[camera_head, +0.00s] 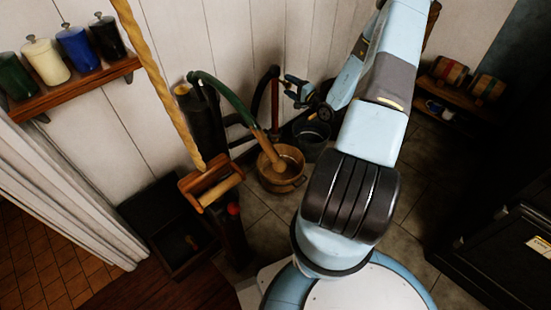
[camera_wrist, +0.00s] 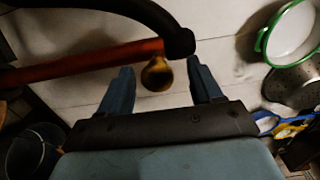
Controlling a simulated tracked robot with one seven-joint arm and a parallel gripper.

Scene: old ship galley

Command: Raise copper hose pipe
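A reddish copper-coloured pipe (camera_wrist: 85,65) with a thick black curved hose (camera_wrist: 150,14) crosses the upper left of the wrist view. A round brass-coloured knob (camera_wrist: 157,75) shows at its right end, between my fingertips in the picture. In the head view the reddish pipe (camera_head: 275,108) stands by the wall, left of my gripper (camera_head: 299,93). In the wrist view my gripper (camera_wrist: 162,84) is open, a finger on each side of the knob. I see no clear contact; the depth between them is hard to judge.
A green hose (camera_head: 225,92) with a tan end leans into a wooden bucket (camera_head: 280,182). A dark bucket (camera_head: 312,135) stands below my gripper. A roller wringer (camera_head: 212,185) is at the left. A green-rimmed white pan (camera_wrist: 292,30) is right in the wrist view.

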